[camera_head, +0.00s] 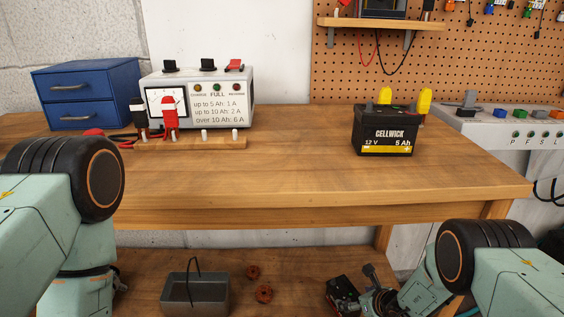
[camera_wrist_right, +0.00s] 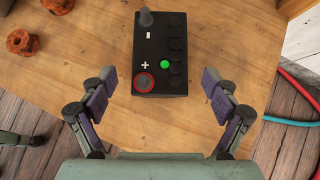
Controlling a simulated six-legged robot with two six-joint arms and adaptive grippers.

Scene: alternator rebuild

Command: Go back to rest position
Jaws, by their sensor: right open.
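My right gripper (camera_head: 372,288) is low at the front right, over the lower shelf. In the right wrist view my right gripper (camera_wrist_right: 158,88) has its fingers spread wide with nothing between the pads. A black battery (camera_wrist_right: 160,45) with a green dot and a red-ringed post lies beyond the fingertips, apart from them. It also shows in the head view (camera_head: 341,290), partly covered by the gripper. My left arm comes in at the left, bent downward, and its gripper is out of the picture.
The bench top (camera_head: 290,170) is clear in the middle. A CELLWICK battery (camera_head: 385,132) stands at its right, a charger (camera_head: 205,100) and blue drawers (camera_head: 85,92) at its left. Below, the shelf (camera_head: 150,270) bears a grey tray (camera_head: 195,293) and rusty round parts (camera_head: 264,294).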

